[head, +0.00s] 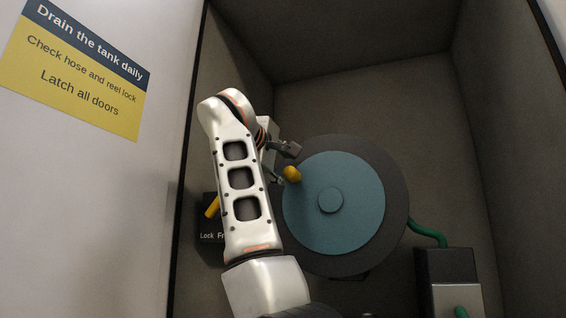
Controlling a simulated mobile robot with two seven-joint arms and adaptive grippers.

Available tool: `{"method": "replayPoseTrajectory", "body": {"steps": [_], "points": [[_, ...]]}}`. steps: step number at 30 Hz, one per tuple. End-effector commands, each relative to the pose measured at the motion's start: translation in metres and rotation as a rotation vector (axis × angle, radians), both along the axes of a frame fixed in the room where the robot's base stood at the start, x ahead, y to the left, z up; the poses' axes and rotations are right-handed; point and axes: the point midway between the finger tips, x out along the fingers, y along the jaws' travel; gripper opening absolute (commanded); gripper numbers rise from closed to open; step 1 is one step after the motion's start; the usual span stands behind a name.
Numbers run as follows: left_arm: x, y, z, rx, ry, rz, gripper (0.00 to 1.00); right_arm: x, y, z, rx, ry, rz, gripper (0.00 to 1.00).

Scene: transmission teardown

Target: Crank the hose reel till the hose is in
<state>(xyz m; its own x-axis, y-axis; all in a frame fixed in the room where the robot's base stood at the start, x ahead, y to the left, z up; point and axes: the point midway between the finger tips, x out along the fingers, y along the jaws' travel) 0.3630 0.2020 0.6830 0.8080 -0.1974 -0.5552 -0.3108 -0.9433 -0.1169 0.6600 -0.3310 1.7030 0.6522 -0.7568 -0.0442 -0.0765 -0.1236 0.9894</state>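The hose reel is a dark grey disc (395,195) with a teal face (350,225) and a round hub (330,200), inside an open compartment. Its yellow crank knob (292,174) sits at the upper left of the teal face. My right gripper (284,165) is at the knob's left, its dark fingers spread, one above and one below left of the knob. I cannot tell whether they touch it. A green hose (428,233) runs from the reel's right side to a grey box (446,265). A green piece (460,312) shows at the box's front. My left gripper is out of view.
A yellow lever (212,206) on a dark plate marked "Lock Fr..." (209,236) is partly behind my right arm. A sign (85,62) is on the pale panel at left. Compartment walls close in both sides; the space above the reel is free.

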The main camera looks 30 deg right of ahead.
Motion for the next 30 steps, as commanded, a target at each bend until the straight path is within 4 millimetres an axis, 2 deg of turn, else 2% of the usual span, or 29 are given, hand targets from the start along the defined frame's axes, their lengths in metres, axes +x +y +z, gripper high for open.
{"method": "replayPoseTrajectory", "body": {"steps": [6, 19, 30], "points": [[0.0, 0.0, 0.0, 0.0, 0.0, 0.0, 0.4, 0.0, 0.0, 0.012, 0.0, 0.002, -0.001, 0.4], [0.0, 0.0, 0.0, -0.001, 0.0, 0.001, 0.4, -0.001, 0.0, 0.014, 0.001, 0.001, 0.0, 0.4], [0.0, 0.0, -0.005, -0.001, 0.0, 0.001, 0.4, -0.015, 0.017, 0.015, 0.0, 0.0, 0.001, 0.4]]}}
